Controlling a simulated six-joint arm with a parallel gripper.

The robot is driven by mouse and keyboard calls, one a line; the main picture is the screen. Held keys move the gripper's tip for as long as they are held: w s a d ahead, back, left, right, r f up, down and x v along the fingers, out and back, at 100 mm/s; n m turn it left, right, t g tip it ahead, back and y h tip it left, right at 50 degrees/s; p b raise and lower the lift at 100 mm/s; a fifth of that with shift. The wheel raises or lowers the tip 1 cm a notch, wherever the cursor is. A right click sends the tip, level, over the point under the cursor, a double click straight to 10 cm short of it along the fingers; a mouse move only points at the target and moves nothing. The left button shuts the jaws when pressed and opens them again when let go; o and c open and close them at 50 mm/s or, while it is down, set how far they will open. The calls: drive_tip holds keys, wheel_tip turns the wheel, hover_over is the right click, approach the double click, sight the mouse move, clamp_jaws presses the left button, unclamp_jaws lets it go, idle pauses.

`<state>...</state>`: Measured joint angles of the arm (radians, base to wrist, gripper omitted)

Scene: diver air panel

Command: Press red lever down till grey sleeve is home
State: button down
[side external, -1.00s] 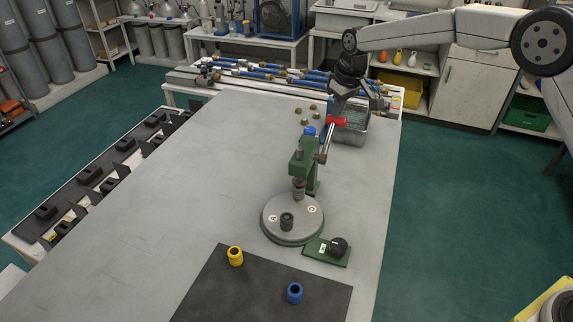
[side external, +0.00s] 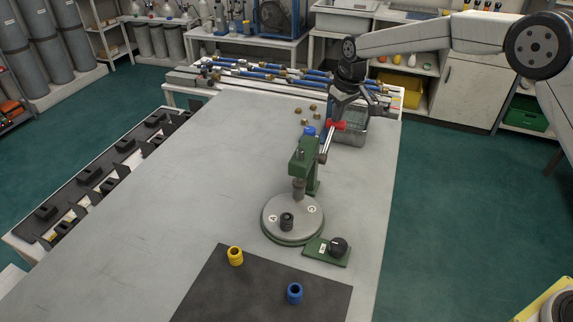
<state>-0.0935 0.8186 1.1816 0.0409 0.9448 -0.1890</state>
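The green press (side external: 304,170) stands on the table with a round grey base plate (side external: 270,228). Its lever points up and back to a red handle (side external: 336,126). My gripper (side external: 338,114) is right at the red handle, from above; whether it touches is too small to tell. The fingers are partly hidden, and their opening cannot be made out. A dark grey sleeve (side external: 287,221) stands upright on the base plate, in front of the press ram (side external: 299,188). How far it is seated cannot be told.
A clear bin (side external: 353,133) stands just behind the lever, near several small brass parts (side external: 314,108). A green block with a black knob (side external: 338,246) is right of the base. A yellow ring (side external: 235,256) and blue ring (side external: 294,293) stand on a dark mat (side external: 240,295). The table's left is clear.

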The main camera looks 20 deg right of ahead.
drive_tip(key=shift+w+d+f, duration=0.15)
drive_tip(key=shift+f, duration=1)
idle(0.6)
drive_tip(key=shift+s+f, duration=0.2)
drive_tip(key=shift+f, duration=1.8)
idle(1.4)
drive_tip(key=shift+r, duration=0.2)
drive_tip(key=shift+w+r, duration=0.1)
drive_tip(key=shift+r, duration=5.85)
